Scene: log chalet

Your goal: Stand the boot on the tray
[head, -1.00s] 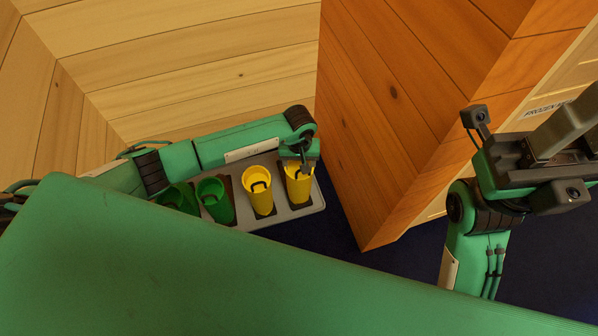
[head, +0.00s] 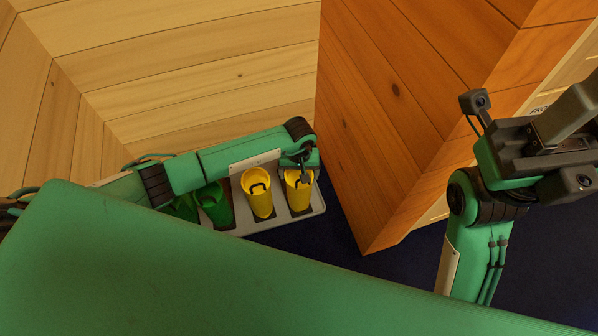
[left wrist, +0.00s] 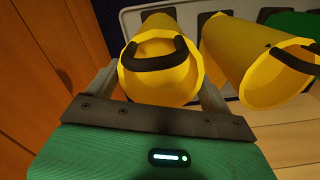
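A yellow boot (head: 299,195) with a black loop at its open top stands upright at the right end of the grey tray (head: 321,205). My left gripper (head: 302,168) is at its top. In the left wrist view, the fingers of my left gripper (left wrist: 157,85) lie against both sides of the yellow boot (left wrist: 160,80), and it looks shut on it. The boot's lower part is mostly hidden there. My right gripper (head: 545,145) is raised at the right, far from the tray, and its fingers are not clear.
A second yellow boot (head: 257,195) stands close to the left, with green boots (head: 213,205) beyond it. An orange wooden cabinet (head: 385,130) rises just right of the tray. A pale wooden wall (head: 190,70) is behind. Dark floor shows in front.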

